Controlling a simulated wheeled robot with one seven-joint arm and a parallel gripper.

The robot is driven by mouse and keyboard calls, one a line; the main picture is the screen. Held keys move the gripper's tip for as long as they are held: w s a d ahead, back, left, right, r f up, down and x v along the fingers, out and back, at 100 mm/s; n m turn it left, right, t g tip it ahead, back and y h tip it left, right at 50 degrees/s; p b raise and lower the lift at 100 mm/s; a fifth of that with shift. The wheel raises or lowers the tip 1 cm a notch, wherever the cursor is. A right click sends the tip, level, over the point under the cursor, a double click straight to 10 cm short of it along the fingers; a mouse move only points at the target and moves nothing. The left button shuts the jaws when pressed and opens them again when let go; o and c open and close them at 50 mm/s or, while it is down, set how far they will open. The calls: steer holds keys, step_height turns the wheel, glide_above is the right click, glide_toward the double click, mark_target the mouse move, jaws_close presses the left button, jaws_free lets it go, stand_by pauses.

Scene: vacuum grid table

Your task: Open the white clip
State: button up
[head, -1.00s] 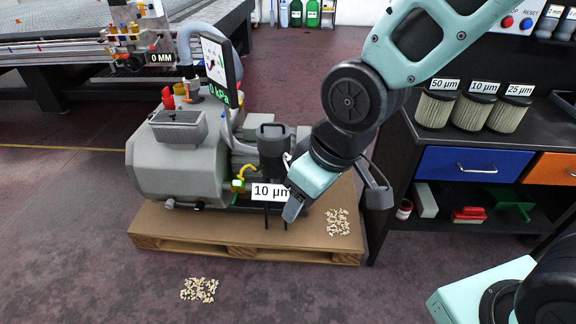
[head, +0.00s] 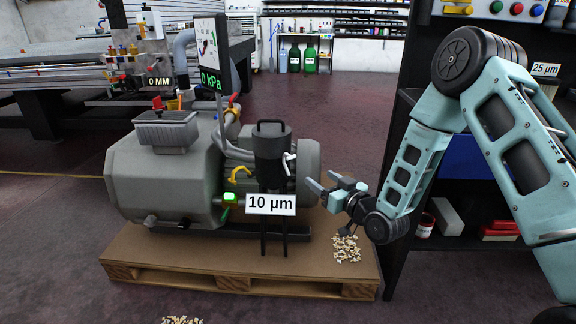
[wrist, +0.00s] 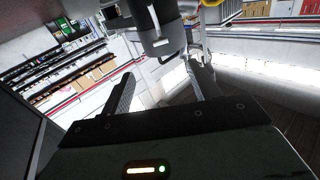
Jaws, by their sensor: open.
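The white clip (head: 289,161) sits on the upper right side of the black filter canister (head: 268,143), which bears a "10 µm" label. My gripper (head: 323,182) is open and empty. It is to the right of the canister and slightly lower than the clip, with its fingers toward the canister. A gap shows between the fingertips and the clip in the head view. In the wrist view the canister (wrist: 171,14) is at the top, beyond the spread fingers. A thin white part shows on it there, but the clip's exact shape is hard to make out.
The grey pump (head: 165,180) stands on a wooden pallet (head: 200,270). A yellow handle (head: 238,172) and a green-lit valve are left of the canister. Pellets (head: 345,249) lie on the pallet below my gripper. A dark shelf unit stands at the right.

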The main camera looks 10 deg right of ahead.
mark_target(288, 155)
steer(key=b+x, duration=0.2)
steer(key=x, duration=1.5)
steer(key=shift+w+b, duration=0.1)
steer(key=shift+b, duration=0.25)
jaws_close()
steer(key=shift+a, duration=0.1)
